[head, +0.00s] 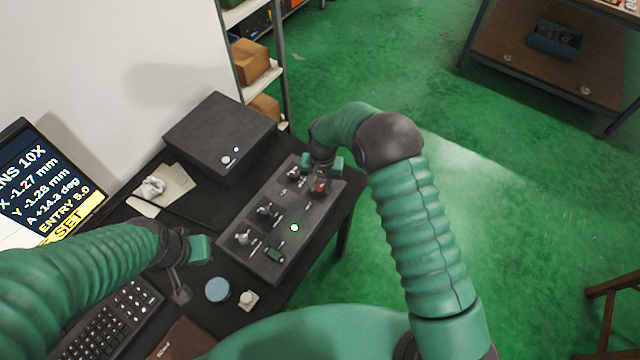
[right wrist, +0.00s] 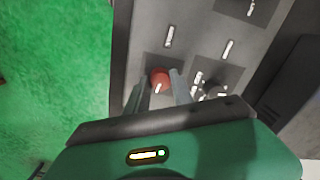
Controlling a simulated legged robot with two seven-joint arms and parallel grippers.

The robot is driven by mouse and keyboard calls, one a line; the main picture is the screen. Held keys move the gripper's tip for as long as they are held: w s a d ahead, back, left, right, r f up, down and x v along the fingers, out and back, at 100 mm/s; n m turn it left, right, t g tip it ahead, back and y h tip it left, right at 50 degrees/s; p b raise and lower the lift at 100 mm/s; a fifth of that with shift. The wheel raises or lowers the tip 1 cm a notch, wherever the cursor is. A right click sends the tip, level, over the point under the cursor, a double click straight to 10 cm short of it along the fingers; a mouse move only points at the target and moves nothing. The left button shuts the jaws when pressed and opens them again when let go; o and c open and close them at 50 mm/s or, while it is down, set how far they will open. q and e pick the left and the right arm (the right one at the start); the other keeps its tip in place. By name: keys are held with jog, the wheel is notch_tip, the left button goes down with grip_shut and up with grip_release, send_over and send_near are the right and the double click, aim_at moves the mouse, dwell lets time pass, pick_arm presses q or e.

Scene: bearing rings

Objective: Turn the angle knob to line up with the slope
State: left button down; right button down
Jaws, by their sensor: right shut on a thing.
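A dark control panel (head: 250,215) with several knobs lies on the desk. A red knob (head: 319,187) sits near its far right corner; it also shows in the right wrist view (right wrist: 159,77), with a white mark on it. My right gripper (right wrist: 160,86) is shut on this red knob, one finger on each side; the gripper (head: 322,170) partly covers it in the head view. The screen (head: 45,190) at left reads X -1.27 mm, Y -1.28 mm, A +14.3 deg, ENTRY 5.0 and SET. My left gripper (head: 188,272) is over the desk left of the panel; its opening is unclear.
Other knobs (head: 243,237) stand close by on the panel. A dark box (head: 220,135) is behind it. A keyboard (head: 110,320), a blue round lid (head: 217,290) and a small pale piece (head: 248,300) lie in front. Green floor (head: 400,90) is open to the right.

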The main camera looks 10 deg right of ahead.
jog(key=shift+s+a+f+m, duration=0.1)
jog(key=shift+s+m, duration=0.05)
jog(key=shift+m, duration=0.9)
jog(key=shift+s+f+m, duration=0.1)
jog(key=shift+s+m, duration=0.05)
jog(key=shift+m, duration=0.9)
jog(key=c, duration=1.1)
grip_release()
jog(key=shift+r, duration=0.1)
jog(key=shift+w, duration=0.1)
